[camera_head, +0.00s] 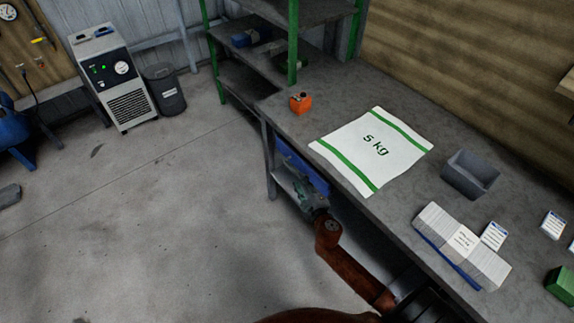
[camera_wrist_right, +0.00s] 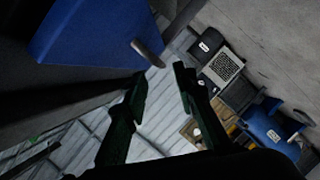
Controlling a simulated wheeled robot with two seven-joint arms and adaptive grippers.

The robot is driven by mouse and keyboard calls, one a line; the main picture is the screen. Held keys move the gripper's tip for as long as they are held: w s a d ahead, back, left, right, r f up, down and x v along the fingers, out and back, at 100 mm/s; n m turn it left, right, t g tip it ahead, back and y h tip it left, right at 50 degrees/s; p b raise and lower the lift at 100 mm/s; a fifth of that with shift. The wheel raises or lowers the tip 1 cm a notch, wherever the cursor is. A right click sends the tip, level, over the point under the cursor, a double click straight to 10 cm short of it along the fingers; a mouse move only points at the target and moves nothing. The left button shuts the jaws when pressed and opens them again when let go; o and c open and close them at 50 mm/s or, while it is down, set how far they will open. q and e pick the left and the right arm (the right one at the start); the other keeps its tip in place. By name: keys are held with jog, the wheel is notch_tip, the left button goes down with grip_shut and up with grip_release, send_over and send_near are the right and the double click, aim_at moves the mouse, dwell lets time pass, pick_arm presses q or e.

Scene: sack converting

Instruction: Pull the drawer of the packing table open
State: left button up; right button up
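The packing table (camera_head: 300,135) runs from the middle to the lower right of the head view. Its blue drawer (camera_head: 303,170) sits under the near edge of the top. In the right wrist view the blue drawer front (camera_wrist_right: 95,28) fills the upper left, and a metal handle (camera_wrist_right: 148,54) sticks out from it. My right gripper (camera_head: 304,196) is beside the drawer in the head view. In the wrist view the right gripper (camera_wrist_right: 160,82) has its fingers apart and nothing between them. The handle is just beyond the fingertips, seemingly untouched. My left gripper is not in view.
On the table lie a white 5 kg sack (camera_head: 375,150), an orange object (camera_head: 300,102), a grey bin (camera_head: 470,174) and a stack of labels (camera_head: 462,246). A green-posted shelf (camera_head: 294,40) stands behind.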

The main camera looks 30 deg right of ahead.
aim_at(293, 170)
jog(key=shift+w+d+f, duration=0.1)
jog(key=shift+w+f, duration=0.05)
jog(key=shift+w, duration=0.25)
jog(key=b+x, duration=0.1)
jog(key=x, duration=0.1)
jog(key=shift+w, duration=0.3)
jog(key=x, duration=0.3)
jog(key=shift+w+f+b, duration=0.15)
jog(key=shift+w+b, duration=0.1)
jog(key=shift+b, duration=0.1)
jog(key=shift+w, duration=0.4)
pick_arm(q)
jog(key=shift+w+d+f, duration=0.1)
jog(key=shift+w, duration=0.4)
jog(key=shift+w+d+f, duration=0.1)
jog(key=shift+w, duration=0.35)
pick_arm(e)
jog(key=shift+d, duration=0.1)
grip_shut()
